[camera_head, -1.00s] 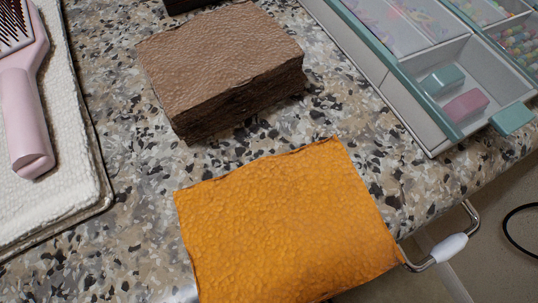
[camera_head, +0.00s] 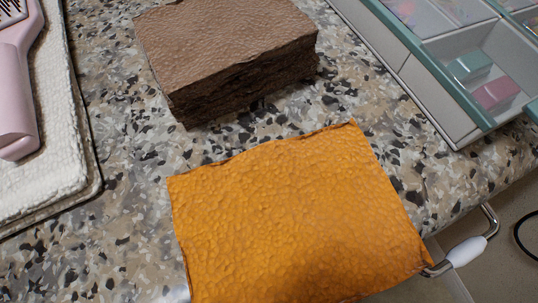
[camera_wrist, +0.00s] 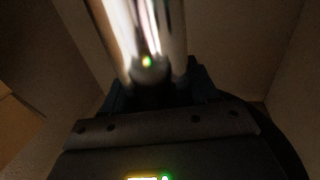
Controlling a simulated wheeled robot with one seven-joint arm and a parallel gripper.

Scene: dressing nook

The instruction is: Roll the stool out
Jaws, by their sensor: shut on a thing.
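In the wrist view my gripper (camera_wrist: 152,88) is shut on a shiny chrome bar (camera_wrist: 140,25). The bar runs from the top of the picture down between my dark fingers. It looks like a metal post or leg of the stool, but the view is dim and too close to tell which part. My gripper does not show in the head view.
Brown walls (camera_wrist: 225,40) enclose my gripper closely.

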